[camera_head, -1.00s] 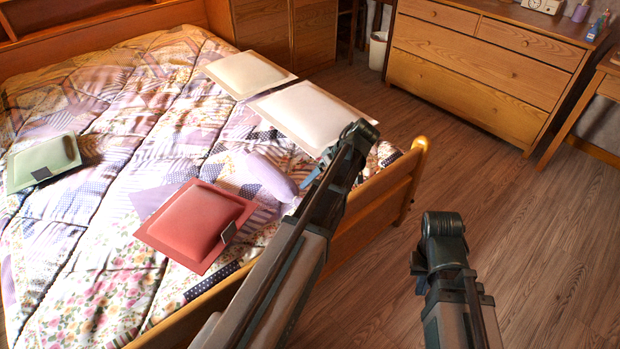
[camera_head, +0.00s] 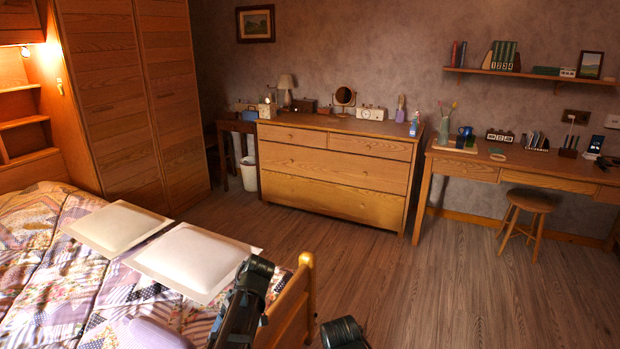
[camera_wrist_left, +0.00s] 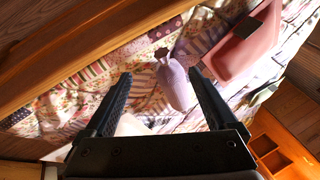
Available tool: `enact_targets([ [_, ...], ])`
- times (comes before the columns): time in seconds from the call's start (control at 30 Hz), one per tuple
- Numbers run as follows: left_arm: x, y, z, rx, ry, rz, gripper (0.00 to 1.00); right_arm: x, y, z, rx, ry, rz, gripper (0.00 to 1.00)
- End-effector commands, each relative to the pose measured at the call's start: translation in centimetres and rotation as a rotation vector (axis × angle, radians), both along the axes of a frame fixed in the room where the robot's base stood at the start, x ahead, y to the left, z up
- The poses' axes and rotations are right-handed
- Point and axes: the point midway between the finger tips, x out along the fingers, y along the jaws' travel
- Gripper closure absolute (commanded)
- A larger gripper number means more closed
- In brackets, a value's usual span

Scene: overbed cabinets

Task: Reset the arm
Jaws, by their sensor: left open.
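My left gripper (camera_wrist_left: 158,76) shows in the left wrist view with its two fingers spread apart. It is over the patchwork bed. A rounded lavender object (camera_wrist_left: 175,82) shows between and beyond the fingers, with no visible grip on it. Only the top of my right arm (camera_head: 344,332) shows at the bottom edge. My right gripper is not seen.
The wooden footboard (camera_head: 292,312) stands close beside my left arm. A dresser (camera_head: 335,170), a desk (camera_head: 520,173) and a stool (camera_head: 527,205) stand along the far wall. The floor (camera_head: 450,280) at right is clear.

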Motion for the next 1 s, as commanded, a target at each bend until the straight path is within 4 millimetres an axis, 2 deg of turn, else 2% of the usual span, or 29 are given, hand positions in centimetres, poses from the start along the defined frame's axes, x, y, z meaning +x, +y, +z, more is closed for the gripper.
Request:
enact_targets([
  [0.03,-1.7,-1.9,3.4,-0.033,0.027,-0.086,0.09,0.0,0.0,3.7,0.0,0.0,0.0,1.0],
  [0.3,-7.7,-10.5,11.0,-0.204,0.164,-0.557,0.09,0.0,0.0,12.5,0.0,0.0,0.0,1.0],
  [0.5,-12.3,-15.4,15.9,-0.306,0.24,-0.885,0.09,0.0,0.0,18.0,0.0,0.0,-0.001,1.0],
  [0.7,-15.2,-18.2,18.6,-0.366,0.281,-1.096,0.09,0.0,0.0,20.9,0.0,0.0,-0.001,1.0],
  [1.0,-16.0,-19.1,19.0,-0.386,0.293,-1.168,0.09,0.0,0.0,21.3,0.0,0.0,-0.001,1.0],
])
